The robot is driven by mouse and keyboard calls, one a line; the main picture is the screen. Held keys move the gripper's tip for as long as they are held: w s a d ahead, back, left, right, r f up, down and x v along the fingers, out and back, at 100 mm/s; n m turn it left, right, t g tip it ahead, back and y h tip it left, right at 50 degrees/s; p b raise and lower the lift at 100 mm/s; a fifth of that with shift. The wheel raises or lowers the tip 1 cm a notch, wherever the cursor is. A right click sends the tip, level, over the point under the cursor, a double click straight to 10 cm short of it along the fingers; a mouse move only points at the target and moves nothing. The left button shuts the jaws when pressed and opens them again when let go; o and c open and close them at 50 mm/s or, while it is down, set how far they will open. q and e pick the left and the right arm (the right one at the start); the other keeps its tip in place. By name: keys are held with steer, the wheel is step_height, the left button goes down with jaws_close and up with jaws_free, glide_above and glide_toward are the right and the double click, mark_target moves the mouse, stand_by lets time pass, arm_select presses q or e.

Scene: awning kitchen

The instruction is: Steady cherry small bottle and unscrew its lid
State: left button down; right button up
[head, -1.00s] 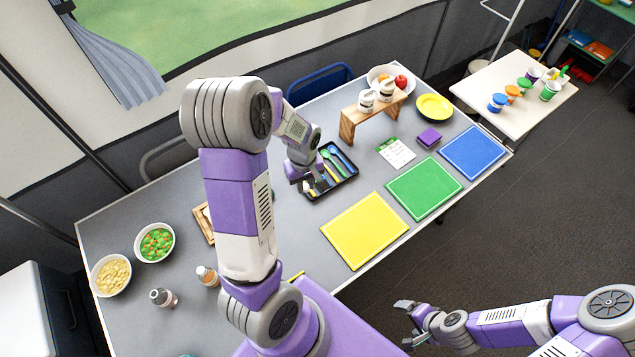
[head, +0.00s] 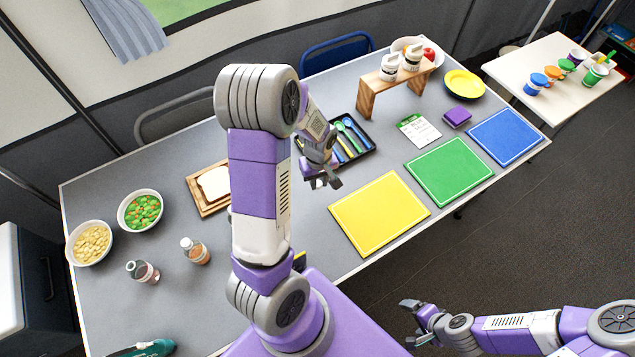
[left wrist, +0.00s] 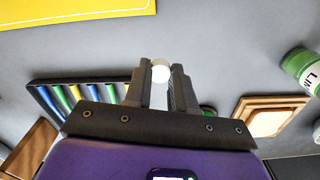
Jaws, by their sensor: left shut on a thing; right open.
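My left gripper (head: 328,180) is above the table between the cutlery tray and the yellow mat. In the left wrist view its fingers (left wrist: 161,75) are shut on a small white round thing (left wrist: 161,69) that looks like a lid. Two small bottles stand upright at the table's front left: one dark reddish (head: 145,272), one orange-brown (head: 199,254). Their labels are too small to read, so I cannot tell for sure which is cherry. My right gripper (head: 418,322) is open and empty, off the table's front edge, far from both bottles.
A cutlery tray (head: 366,144), a yellow mat (head: 352,238) and a wooden board (head: 211,209) with bread are near my left arm. A green bottle (left wrist: 301,66) shows in the left wrist view. Two bowls (head: 75,262) (head: 124,222) stand behind the small bottles.

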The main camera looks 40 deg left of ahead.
mark_target(318, 197)
arm_select(q)
step_height(318, 197, down, 7)
steer(key=shift+r+b, duration=0.15)
steer(key=shift+b, duration=0.65)
steer(key=shift+r, duration=0.1)
steer(key=c, duration=1.4)
jaws_free()
steer(key=shift+f, duration=0.25)
steer(key=o, duration=0.5)
steer(key=shift+c, duration=0.2)
steer(key=shift+r, duration=0.1)
step_height(318, 197, up, 12)
steer(key=p, duration=0.3)
steer(key=shift+r, duration=0.15)
